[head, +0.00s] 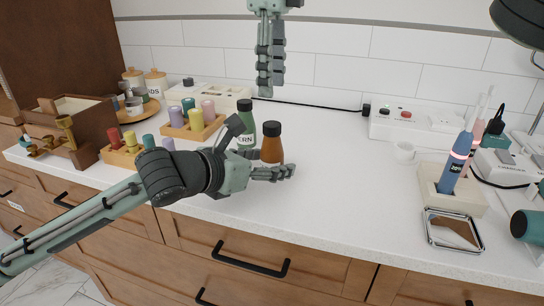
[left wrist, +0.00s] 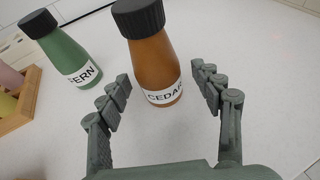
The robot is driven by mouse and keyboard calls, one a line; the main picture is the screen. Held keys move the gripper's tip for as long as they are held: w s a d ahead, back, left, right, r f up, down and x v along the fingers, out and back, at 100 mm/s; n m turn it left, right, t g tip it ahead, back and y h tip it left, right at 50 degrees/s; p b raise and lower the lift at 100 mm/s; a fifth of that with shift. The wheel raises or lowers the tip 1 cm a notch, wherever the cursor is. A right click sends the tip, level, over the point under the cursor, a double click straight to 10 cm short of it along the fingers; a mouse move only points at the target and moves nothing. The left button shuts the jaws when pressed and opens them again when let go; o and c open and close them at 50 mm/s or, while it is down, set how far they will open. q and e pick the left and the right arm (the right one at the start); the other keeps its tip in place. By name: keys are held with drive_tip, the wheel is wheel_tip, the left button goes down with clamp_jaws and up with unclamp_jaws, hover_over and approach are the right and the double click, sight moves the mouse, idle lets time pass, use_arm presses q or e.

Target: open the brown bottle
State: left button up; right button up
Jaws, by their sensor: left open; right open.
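The brown bottle (head: 272,146) stands upright on the white counter with its black cap on. In the left wrist view the brown bottle (left wrist: 155,65) has a white label reading CEDAR and sits ahead of and between my open fingers, apart from them. My left gripper (head: 283,172) is low over the counter, just in front of the bottle. It also shows in the left wrist view (left wrist: 165,95), open and empty. My right gripper (head: 264,90) hangs fingers down above and behind the bottle, empty, clear of the cap.
A green bottle (head: 245,125) with a FERN label stands close to the left of the brown one. Racks of coloured rolls (head: 195,124) are further left. A toothbrush holder (head: 452,190) and a framed tray (head: 453,231) are at right.

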use_arm(q)
drive_tip(key=shift+w+d+f, duration=0.15)
drive_tip(key=shift+w+d, duration=0.1)
drive_tip(key=shift+c, duration=0.3)
clamp_jaws()
